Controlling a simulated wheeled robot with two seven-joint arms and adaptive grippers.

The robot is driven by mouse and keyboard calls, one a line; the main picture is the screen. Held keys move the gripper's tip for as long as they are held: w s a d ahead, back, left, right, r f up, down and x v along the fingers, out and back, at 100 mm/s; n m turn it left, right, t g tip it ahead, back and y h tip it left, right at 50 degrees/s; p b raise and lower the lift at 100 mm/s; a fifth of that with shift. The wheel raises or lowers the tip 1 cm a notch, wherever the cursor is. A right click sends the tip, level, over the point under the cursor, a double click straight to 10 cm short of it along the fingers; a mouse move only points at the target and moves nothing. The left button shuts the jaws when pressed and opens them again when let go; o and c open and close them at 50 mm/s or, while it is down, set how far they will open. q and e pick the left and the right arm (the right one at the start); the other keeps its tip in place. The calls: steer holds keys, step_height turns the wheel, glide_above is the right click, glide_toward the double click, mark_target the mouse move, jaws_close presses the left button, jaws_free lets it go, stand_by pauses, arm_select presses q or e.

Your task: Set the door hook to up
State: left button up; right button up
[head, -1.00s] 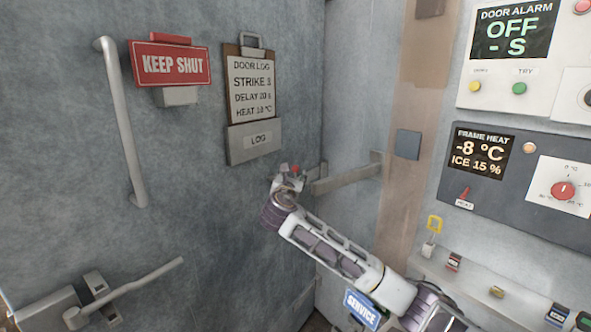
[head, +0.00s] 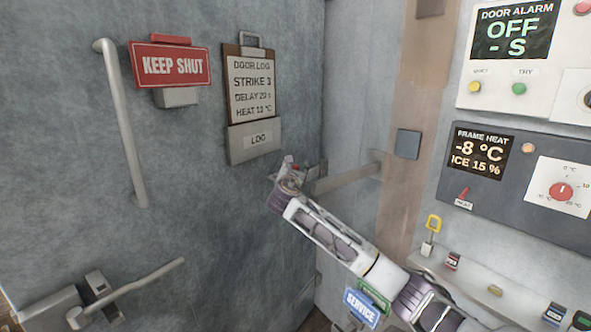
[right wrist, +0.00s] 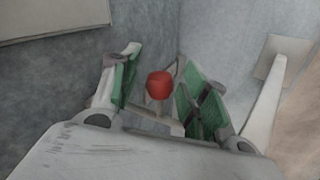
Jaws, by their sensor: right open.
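The door hook (head: 345,178) is a grey metal bar. It runs from a plate on the wall right of the corner towards the door, close to level. In the right wrist view its bar (right wrist: 264,107) shows at the right, below its square plate. A red knob (right wrist: 159,85) stands between the two green-padded fingers of my right gripper (right wrist: 157,88), with gaps visible on both sides. In the head view my right gripper (head: 290,168) is at the door end of the bar and hides most of that end. It is open. My left gripper is out of view.
The door carries a red KEEP SHUT sign (head: 171,65), a door log board (head: 251,90), a vertical grab bar (head: 122,125) and a lever handle (head: 130,290). At the right are the door alarm panel (head: 463,95), the frame heat panel (head: 450,185) and a ledge with small items.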

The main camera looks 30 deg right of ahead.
jaws_close()
stand_by(0.3)
